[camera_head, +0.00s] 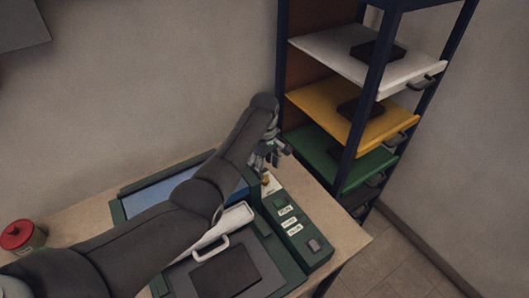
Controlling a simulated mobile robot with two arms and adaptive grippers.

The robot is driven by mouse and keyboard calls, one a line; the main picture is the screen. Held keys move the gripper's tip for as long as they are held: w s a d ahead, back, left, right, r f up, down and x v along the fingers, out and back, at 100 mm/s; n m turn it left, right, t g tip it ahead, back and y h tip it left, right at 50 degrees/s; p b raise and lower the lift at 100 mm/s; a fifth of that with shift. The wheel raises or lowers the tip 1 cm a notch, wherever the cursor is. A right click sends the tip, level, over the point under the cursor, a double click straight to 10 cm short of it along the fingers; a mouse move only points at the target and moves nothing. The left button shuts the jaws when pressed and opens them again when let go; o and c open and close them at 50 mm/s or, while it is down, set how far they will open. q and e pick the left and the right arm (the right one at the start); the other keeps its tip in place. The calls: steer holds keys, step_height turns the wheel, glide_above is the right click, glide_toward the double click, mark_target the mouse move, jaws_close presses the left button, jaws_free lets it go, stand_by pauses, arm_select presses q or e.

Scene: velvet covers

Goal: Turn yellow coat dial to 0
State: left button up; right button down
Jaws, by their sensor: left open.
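A dark green machine stands on the table, with a control panel (302,239) along its right side. A small yellow part (266,180), which looks like the yellow coat dial, shows at the panel's far end. Its number marks are too small to read. My left arm crosses the machine from the lower left, and my left gripper (269,157) is above the far end of the panel, just beyond the yellow part. The gripper is open; I cannot tell whether it touches the dial. My right gripper is not in view.
Small labelled controls and a grey switch (313,245) sit on the panel. A white handled part (215,235) and a dark flat pad (226,270) lie on the machine. A red-topped round object (17,234) stands at left. A rack with white, yellow (378,124) and green shelves stands behind right.

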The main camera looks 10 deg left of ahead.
mark_target(265, 178)
arm_select(q)
step_height(265, 178, up, 6)
steer(key=shift+f, duration=0.2)
stand_by(0.5)
